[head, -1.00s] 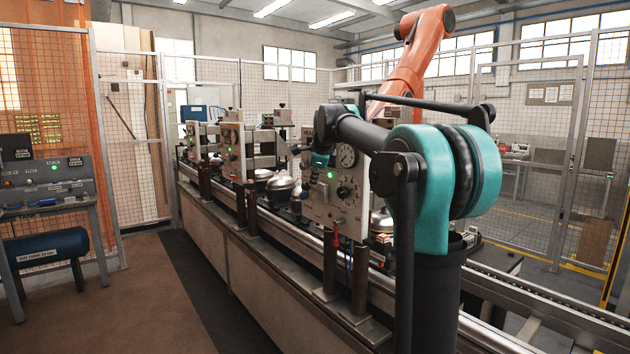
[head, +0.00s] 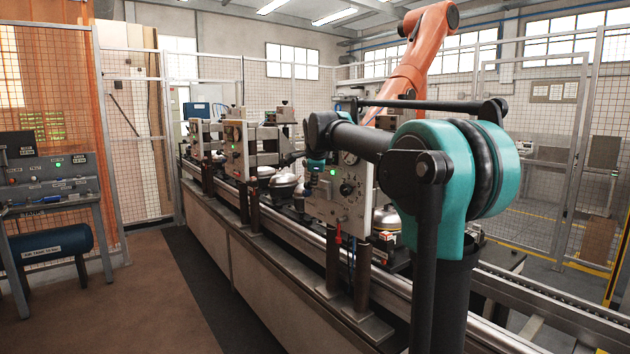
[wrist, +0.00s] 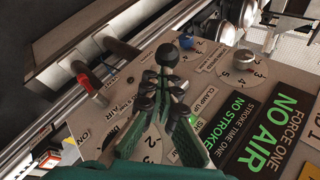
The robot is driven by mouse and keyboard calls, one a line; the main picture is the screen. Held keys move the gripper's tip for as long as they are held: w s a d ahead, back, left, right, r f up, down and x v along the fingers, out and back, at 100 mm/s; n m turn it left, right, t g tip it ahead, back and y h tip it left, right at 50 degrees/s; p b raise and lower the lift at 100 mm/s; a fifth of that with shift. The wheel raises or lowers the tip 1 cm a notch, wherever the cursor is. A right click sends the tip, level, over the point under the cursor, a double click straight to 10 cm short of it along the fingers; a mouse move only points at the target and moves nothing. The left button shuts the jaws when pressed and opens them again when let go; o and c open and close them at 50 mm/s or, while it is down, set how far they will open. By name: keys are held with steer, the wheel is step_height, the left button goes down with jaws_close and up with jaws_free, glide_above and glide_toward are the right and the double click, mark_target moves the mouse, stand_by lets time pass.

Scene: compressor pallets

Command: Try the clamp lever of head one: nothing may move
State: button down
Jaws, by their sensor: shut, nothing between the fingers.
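The head one panel (head: 328,205) is a grey plate on the line, with a green lamp, a knob and a gauge partly behind my arm. In the wrist view the panel (wrist: 215,95) fills the middle, with labels reading "CLAMP UP", "NO STROKE" and "FORCE ONE NO AIR". A lever with a black ball knob (wrist: 167,55) stands out of it; I take it for the clamp lever. My gripper (wrist: 164,82) is shut and empty, its fingertips close to the ball. I cannot tell if they touch.
A red-tipped handle (wrist: 91,94) sticks out beside the panel, and a numbered dial (wrist: 243,68) sits right of the lever. More heads (head: 236,150) stand farther along the line. An orange robot arm (head: 415,65) is behind. The floor (head: 120,285) at left is clear.

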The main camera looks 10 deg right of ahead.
step_height(320, 180, down, 6)
steer(key=a+n+t+h, duration=0.1)
steer(key=n+t+h, duration=0.1)
steer(key=t+h, duration=0.1)
steer(key=shift+s+a+t+h, duration=0.3)
steer(key=shift+s+t+h, duration=0.15)
steer(key=shift+h, duration=0.35)
steer(key=shift+r, duration=0.15)
steer(key=shift+r, duration=0.65)
